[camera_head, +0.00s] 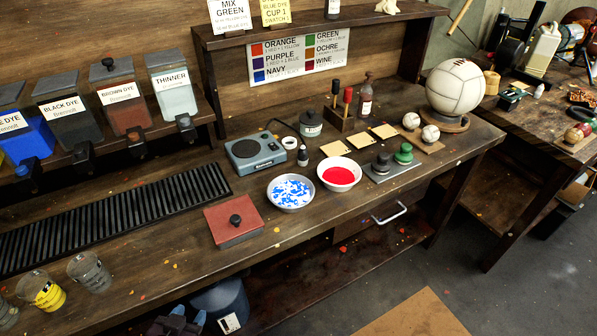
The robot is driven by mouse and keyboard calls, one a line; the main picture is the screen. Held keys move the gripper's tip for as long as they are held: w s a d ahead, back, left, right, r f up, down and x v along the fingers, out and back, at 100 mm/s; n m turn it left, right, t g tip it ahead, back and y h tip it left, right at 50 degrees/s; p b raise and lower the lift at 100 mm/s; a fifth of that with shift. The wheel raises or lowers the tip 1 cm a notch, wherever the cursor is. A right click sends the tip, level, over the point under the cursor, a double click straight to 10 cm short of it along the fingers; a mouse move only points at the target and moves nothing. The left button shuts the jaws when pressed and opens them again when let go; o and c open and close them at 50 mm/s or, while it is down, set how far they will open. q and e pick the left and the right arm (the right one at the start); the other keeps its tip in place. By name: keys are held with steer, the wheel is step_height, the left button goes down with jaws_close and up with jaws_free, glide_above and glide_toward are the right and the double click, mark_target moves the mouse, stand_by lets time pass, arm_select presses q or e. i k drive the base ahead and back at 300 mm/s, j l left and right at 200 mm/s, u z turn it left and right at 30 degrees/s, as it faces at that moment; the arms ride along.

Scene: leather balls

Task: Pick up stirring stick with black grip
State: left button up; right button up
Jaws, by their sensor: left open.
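A stick with a black grip (335,88) stands upright in a small wooden holder (338,122) near the back of the workbench. A stick with a red grip (347,96) stands beside it in the same holder. The lower parts of both sticks are hidden in the holder. My left gripper (188,316) shows only partly at the bottom edge, in front of and below the bench. It is open, with nothing visible between its fingers, and far from the holder. My right gripper is out of view.
A bottle (365,101) stands close right of the holder and a dark jar (311,123) close left. Bowls of blue-white (290,192) and red (339,174) material, a hotplate-like device (254,152) and a red-lidded box (233,221) lie nearer the front. A ball (455,86) sits right.

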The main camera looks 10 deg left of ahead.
mark_target(336, 82)
steer(key=u, duration=0.8)
steer(key=l+u, duration=0.9)
steer(key=k+l+u, duration=0.2)
steer(key=l, duration=0.15)
steer(key=k+l+u, duration=0.1)
steer(key=l+u, duration=0.15)
steer(key=k+l, duration=0.15)
steer(key=l, duration=0.15)
steer(key=k+l, duration=0.1)
steer(key=l, duration=0.2)
steer(key=k+l+u, duration=0.1)
steer(key=l, duration=0.2)
